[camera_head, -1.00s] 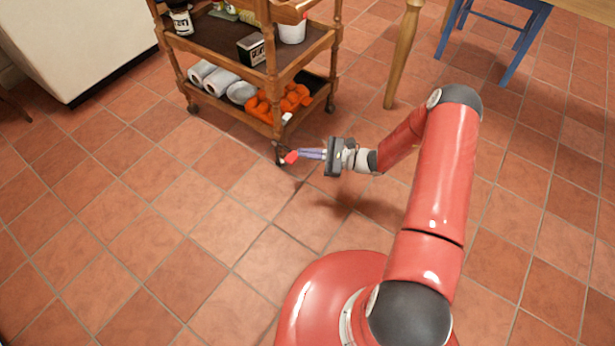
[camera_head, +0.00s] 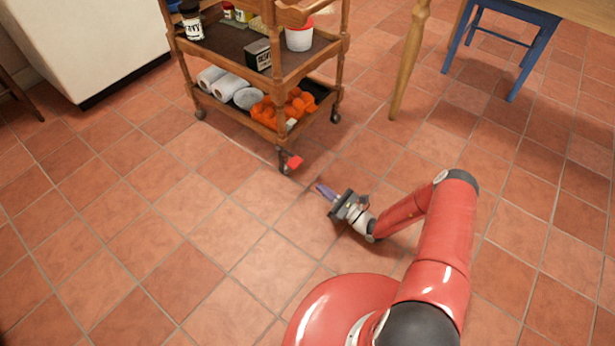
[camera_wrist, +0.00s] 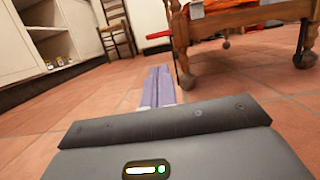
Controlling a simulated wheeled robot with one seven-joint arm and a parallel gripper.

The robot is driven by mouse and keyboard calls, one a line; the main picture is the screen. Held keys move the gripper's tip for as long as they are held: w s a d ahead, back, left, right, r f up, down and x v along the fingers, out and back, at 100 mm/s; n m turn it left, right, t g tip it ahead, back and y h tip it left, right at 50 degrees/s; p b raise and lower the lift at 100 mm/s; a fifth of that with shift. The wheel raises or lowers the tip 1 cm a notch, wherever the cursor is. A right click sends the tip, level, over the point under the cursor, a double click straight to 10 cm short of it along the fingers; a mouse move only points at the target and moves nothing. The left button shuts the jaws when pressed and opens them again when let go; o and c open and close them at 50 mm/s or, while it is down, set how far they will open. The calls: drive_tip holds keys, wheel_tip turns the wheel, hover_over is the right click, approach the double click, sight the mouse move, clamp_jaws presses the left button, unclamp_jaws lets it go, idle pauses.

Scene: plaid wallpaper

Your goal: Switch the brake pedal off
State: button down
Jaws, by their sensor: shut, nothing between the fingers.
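A wooden serving cart (camera_head: 283,118) stands on the tiled floor. A red brake pedal (camera_head: 295,162) sits at the caster (camera_head: 284,166) of its nearest leg. Whether it is pressed or raised is too small to tell. My gripper (camera_head: 318,186) is low over the floor, to the right and on the near side of the pedal, with a visible gap between them. In the wrist view its purple fingers (camera_wrist: 160,75) are together with nothing between them. The caster also shows there (camera_wrist: 187,78), just right of the fingertips.
The cart carries jars, a box (camera_head: 258,54), grey rolls (camera_head: 220,84) and an orange cloth (camera_head: 285,107). A wooden table leg (camera_head: 408,60) and a blue chair (camera_head: 515,50) stand at upper right. A white cabinet (camera_head: 85,40) is at upper left. The near left floor is clear.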

drive_tip(key=x, duration=0.9)
drive_tip(key=shift+w+a+r+b, duration=0.15)
drive_tip(key=shift+w+a+b, duration=0.05)
drive_tip(key=shift+a+b, duration=0.15)
drive_tip(key=shift+d+r, duration=0.1)
drive_tip(key=shift+d, duration=0.05)
